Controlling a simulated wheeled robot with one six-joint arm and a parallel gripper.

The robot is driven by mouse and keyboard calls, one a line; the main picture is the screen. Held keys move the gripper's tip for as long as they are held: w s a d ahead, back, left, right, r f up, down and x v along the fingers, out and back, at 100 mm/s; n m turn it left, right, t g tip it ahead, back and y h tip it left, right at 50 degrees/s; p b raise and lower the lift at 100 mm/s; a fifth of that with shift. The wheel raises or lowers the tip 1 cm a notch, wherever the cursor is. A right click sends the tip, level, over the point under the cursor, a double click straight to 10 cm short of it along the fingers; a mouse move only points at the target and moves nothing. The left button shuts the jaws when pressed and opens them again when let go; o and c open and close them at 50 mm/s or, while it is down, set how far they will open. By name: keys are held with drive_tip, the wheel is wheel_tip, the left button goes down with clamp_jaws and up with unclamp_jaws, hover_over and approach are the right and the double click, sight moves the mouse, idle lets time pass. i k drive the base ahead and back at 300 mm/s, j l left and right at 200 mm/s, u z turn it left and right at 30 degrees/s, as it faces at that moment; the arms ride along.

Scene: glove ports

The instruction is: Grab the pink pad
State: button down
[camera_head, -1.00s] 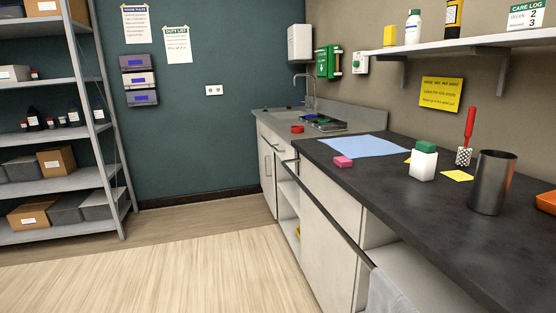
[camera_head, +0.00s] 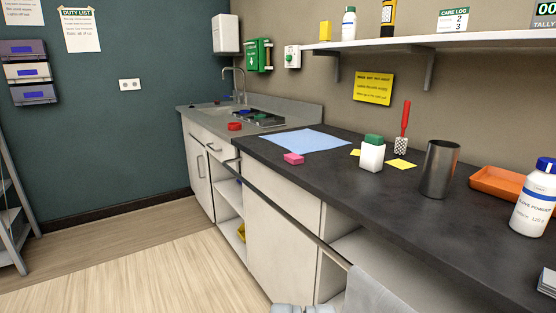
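The pink pad (camera_head: 293,159) is a small pink block lying flat on the dark counter (camera_head: 330,205). It sits near the counter's front edge, by the near left corner of a light blue sheet (camera_head: 305,141). Nothing touches it from above. Two pale grey rounded shapes at the bottom edge look like the tip of my gripper (camera_head: 303,309). They are cut off by the frame, so its opening is hidden. It is well short of the pad and apart from it.
A white jar with green lid (camera_head: 372,157), a metal cup (camera_head: 439,169), an orange tray (camera_head: 497,184) and a white bottle (camera_head: 535,198) stand right of the pad. A shelf (camera_head: 450,43) overhangs the back. A grey towel (camera_head: 372,291) hangs in front.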

sight(293, 158)
drive_tip(key=i, duration=1.55)
